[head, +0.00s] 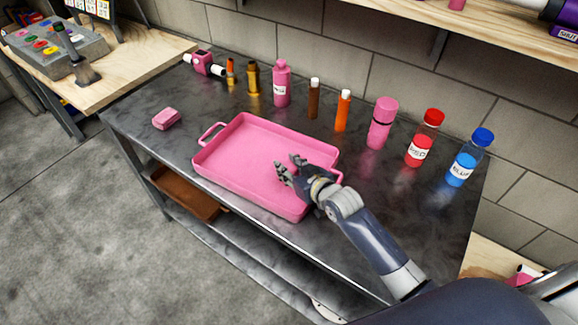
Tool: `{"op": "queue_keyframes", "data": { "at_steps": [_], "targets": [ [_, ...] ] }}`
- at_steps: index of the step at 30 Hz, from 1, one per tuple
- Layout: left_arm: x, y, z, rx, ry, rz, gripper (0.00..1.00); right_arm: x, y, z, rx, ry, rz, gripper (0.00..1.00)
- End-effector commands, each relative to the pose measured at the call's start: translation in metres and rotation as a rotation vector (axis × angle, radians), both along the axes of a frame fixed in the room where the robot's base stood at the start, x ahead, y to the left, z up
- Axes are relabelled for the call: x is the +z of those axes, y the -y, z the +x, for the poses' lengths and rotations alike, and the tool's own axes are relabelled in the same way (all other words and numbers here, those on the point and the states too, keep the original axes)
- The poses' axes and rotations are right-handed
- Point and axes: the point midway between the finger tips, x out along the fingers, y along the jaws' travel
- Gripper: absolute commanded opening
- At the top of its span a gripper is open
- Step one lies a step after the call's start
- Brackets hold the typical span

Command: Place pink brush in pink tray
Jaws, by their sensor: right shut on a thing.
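The pink tray (222,168) lies on the dark metal table, with a handle at its left end and another at its right end. My right gripper (286,171) is over the right part of the tray, its fingers pointing left. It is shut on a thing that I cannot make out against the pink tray. A small pink block-like object (166,118) lies on the table left of the tray, apart from it; I cannot tell whether it is the pink brush. My left gripper is not in view.
Along the table's back stand a pink bottle (281,84), brown and orange tubes, a pink cylinder (382,123), a red bottle (424,139) and a blue bottle (469,158). A brick wall is behind. The table's left front is mostly clear.

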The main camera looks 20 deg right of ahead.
Motion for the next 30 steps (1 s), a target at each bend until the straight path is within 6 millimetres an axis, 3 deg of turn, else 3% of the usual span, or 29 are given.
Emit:
{"op": "queue_keyframes", "data": {
  "at_steps": [8, 9, 11, 12, 23, 30],
  "targets": [
    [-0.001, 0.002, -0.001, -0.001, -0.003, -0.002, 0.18, -0.002, 0.000, 0.000, 0.000, 0.001, 0.000, 0.08],
    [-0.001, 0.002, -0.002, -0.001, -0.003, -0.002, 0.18, -0.002, 0.000, 0.000, 0.000, 0.001, -0.001, 0.35],
    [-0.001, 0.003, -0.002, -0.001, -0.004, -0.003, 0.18, -0.001, 0.000, 0.000, 0.000, 0.000, -0.001, 0.49],
    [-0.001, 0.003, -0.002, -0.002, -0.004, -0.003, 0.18, -0.001, 0.000, 0.000, 0.000, 0.000, -0.001, 0.51],
    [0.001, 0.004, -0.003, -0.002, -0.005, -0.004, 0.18, 0.003, 0.000, 0.000, 0.000, 0.002, 0.000, 0.51],
    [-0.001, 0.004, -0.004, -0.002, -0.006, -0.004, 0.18, 0.011, 0.008, -0.026, 0.000, 0.001, -0.002, 0.51]
  ]
}}
